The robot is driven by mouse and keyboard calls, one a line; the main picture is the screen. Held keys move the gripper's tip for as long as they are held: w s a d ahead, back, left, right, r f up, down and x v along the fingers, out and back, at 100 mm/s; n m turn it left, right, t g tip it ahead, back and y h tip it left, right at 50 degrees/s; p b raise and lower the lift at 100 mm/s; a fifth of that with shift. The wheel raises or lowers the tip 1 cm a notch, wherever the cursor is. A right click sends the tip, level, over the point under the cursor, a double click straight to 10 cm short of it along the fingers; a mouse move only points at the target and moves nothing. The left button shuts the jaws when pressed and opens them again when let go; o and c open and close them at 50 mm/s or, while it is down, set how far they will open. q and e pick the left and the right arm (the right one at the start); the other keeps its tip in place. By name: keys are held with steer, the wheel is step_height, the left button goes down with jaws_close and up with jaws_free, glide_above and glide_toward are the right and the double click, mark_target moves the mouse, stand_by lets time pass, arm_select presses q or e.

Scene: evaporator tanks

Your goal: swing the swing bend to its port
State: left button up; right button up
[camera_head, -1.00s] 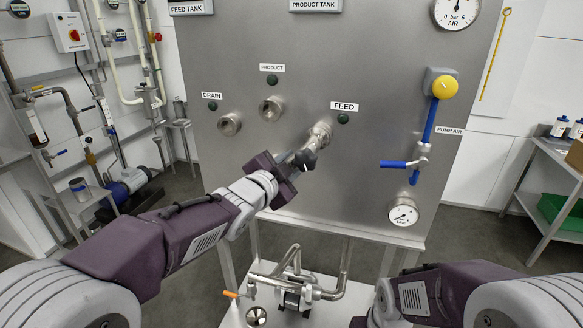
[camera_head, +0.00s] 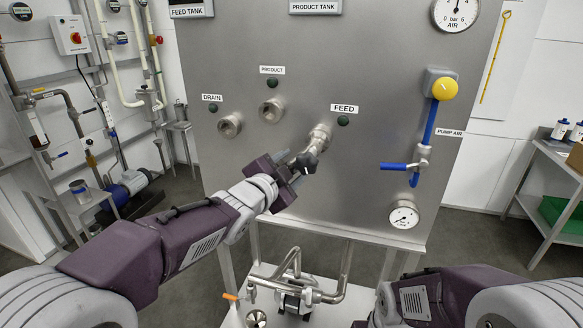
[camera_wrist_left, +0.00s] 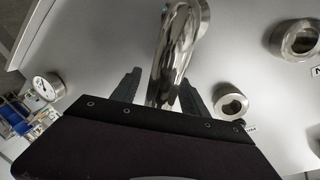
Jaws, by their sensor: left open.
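The swing bend (camera_head: 303,160) is a shiny steel pipe on the tank panel. Its upper end is at the port labelled FEED (camera_head: 344,108), and a dark knob shows on its lower part. My left gripper (camera_head: 291,172) is open at the bend's lower end. In the left wrist view, the bend (camera_wrist_left: 177,50) runs down between the two spread fingers of my left gripper (camera_wrist_left: 161,90), and its near end is hidden by the gripper body. The DRAIN port (camera_head: 230,125) and PRODUCT port (camera_head: 271,109) are open round sockets to the left. My right gripper is out of view.
A blue-handled valve (camera_head: 407,165) under a yellow knob (camera_head: 445,88) and a pressure gauge (camera_head: 403,214) are on the panel's right. A pump with pipes (camera_head: 297,290) stands below. The panel between FEED and the blue handle is clear.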

arm_select(q)
steer(key=p+v, duration=0.1)
steer(key=v, duration=0.7)
steer(key=shift+s+a, duration=0.15)
steer(key=shift+s, duration=0.25)
